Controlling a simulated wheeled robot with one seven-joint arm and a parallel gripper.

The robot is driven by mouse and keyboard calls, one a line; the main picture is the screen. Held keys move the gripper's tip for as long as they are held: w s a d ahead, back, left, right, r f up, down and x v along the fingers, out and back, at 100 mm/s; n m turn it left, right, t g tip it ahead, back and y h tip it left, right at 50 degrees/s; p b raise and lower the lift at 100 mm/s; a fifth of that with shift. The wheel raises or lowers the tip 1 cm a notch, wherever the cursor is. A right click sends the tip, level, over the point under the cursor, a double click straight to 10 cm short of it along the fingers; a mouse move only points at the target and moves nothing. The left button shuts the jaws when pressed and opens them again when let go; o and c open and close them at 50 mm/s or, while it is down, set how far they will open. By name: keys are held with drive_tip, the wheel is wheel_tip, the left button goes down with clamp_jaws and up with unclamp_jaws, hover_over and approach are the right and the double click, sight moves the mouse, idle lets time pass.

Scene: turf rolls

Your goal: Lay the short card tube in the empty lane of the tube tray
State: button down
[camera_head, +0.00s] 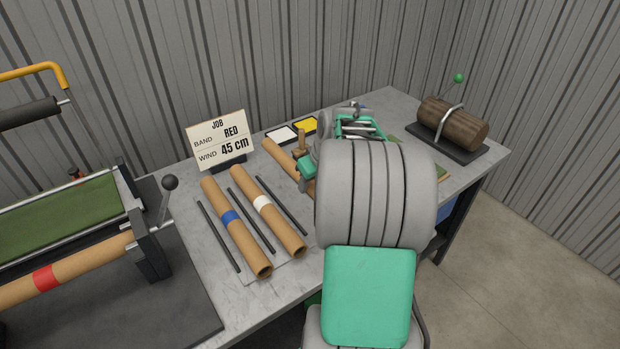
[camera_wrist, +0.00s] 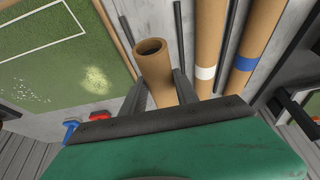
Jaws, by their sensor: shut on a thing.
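My gripper (camera_wrist: 160,88) is shut on a plain card tube (camera_wrist: 158,72), with one dark finger on each side of it. The tube's open end faces the wrist camera; its far part is hidden behind the gripper body. In the head view the tube (camera_head: 281,158) shows left of my arm, roughly parallel to the other tubes. A bare strip of the tube tray (camera_wrist: 153,18) lies ahead of its open end, between two dark rails. I cannot tell whether the tube touches the tray. A white-banded tube (camera_head: 262,205) and a blue-banded tube (camera_head: 230,218) lie in neighbouring lanes.
A job card (camera_head: 217,140) reading RED, 45 cm stands behind the tubes. A rolling machine (camera_head: 150,230) with a red-banded tube (camera_head: 43,278) is at the left. Turf (camera_wrist: 60,60) lies beside the tray.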

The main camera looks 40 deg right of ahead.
wheel_tip(320, 180, down, 10)
drive_tip(key=b, duration=0.6)
drive_tip(key=shift+f+b, duration=0.15)
drive_tip(key=shift+b, duration=0.25)
drive_tip(key=c, duration=0.9)
unclamp_jaws()
drive_tip(key=shift+o, duration=0.2)
drive_tip(key=v, duration=0.8)
drive_tip(key=shift+a, duration=0.15)
